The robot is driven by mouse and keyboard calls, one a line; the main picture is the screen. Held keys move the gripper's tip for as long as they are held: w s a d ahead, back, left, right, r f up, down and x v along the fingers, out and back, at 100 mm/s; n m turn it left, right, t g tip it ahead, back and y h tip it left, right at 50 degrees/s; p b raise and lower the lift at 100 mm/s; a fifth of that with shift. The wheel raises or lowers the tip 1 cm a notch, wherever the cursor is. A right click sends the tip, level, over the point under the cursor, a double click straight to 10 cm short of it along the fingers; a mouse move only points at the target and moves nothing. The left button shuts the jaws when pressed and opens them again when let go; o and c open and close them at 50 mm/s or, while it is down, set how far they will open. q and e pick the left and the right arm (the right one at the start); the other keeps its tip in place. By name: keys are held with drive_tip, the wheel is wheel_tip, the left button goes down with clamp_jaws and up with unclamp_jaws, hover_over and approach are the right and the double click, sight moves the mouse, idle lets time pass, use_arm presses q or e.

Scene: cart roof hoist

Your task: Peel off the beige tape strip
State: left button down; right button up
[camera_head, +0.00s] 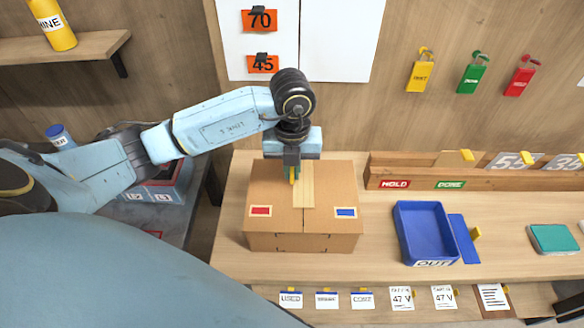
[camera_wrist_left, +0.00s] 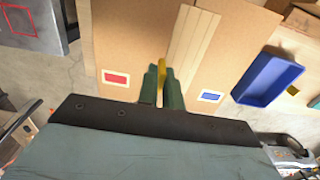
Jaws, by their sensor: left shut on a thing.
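A closed cardboard box (camera_head: 269,190) stands on the wooden bench. The beige tape strip (camera_head: 304,188) lies along the middle of its top and also shows in the left wrist view (camera_wrist_left: 194,45). My left gripper (camera_head: 291,178) points down over the box top, just left of the strip. In the left wrist view its green fingers (camera_wrist_left: 163,88) are shut on a small yellow tab (camera_wrist_left: 165,75). I cannot tell how the tab joins the strip, and the strip's far end is partly behind the gripper. My right gripper is not in view.
The box top carries a red label (camera_head: 261,211) and a blue label (camera_head: 346,212). A blue tray (camera_head: 403,228) stands to the right, with bare bench between it and the box. A wooden rail (camera_head: 410,172) with signs runs behind. A teal block (camera_head: 553,238) lies far right.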

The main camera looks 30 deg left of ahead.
use_arm(q)
drive_tip(key=shift+r+p, duration=1.85)
drive_tip(key=shift+r, duration=0.8)
